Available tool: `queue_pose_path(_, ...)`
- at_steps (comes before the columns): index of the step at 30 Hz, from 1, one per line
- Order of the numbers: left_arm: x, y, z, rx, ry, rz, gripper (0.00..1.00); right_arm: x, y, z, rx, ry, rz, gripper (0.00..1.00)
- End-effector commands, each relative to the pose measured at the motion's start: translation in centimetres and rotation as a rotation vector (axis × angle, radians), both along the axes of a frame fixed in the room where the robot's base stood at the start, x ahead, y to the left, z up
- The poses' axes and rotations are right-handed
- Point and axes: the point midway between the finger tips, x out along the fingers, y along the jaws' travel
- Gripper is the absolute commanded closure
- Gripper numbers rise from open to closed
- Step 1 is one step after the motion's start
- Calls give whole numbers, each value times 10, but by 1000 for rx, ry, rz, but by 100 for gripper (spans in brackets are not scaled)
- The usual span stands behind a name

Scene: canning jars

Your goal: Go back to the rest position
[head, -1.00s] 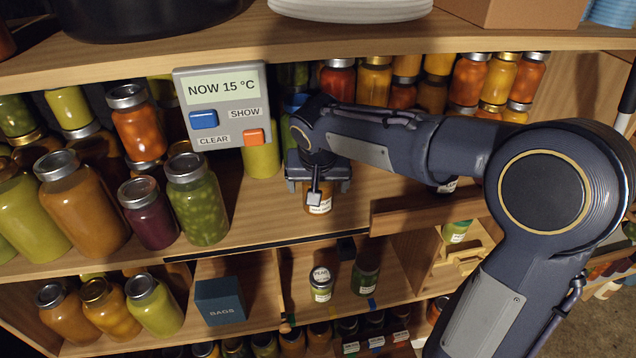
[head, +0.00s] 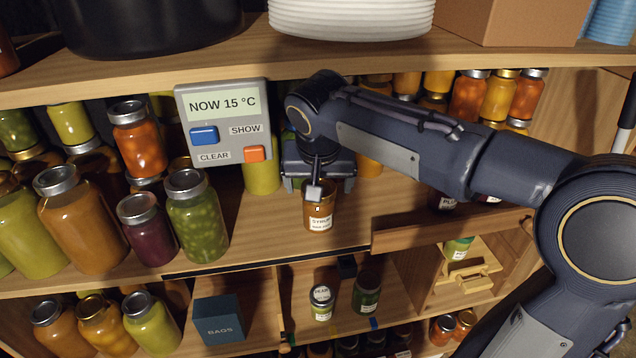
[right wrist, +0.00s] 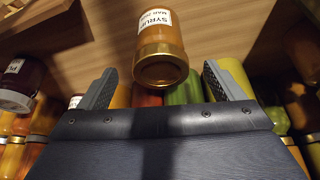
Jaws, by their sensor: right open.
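My right gripper (head: 318,182) hangs above and slightly behind the brown syrup jar (head: 319,213) on the middle shelf, in the head view. The jar stands upright, its label facing me, its top partly hidden by the gripper. In the right wrist view the gripper (right wrist: 160,80) has its two fingers spread wide. The syrup jar (right wrist: 160,45) shows upside down there beyond the fingertips, apart from both fingers. My right arm reaches in from the right. My left gripper is not in view.
A grey display (head: 225,125) reading "NOW 15 °C" is left of the gripper. The upper shelf (head: 340,55) overhangs the arm. A green jar (head: 196,215) and several others stand left. A wooden board (head: 450,232) lies right of the syrup jar. Bare shelf (head: 265,225) lies left of it.

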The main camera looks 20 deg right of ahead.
Motion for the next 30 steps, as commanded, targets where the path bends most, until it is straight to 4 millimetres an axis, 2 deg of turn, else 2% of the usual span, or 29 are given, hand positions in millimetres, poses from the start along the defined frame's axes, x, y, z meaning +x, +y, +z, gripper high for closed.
queue_pose_path(7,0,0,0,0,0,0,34,-2,-1,-1,5,2,2,12)
queue_pose_path(11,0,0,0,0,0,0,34,-19,-10,-10,54,18,32,12)
queue_pose_path(14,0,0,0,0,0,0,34,-52,-20,-25,137,33,87,12)
queue_pose_path(17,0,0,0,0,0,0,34,-100,-23,-43,239,20,167,12)
queue_pose_path(18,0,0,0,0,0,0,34,-119,-22,-50,272,5,198,12)
queue_pose_path(22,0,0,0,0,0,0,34,-174,-8,-74,345,-64,280,12)
queue_pose_path(25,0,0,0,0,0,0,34,-202,4,-91,361,-113,317,12)
queue_pose_path(30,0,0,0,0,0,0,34,-222,16,-108,361,-159,345,12)
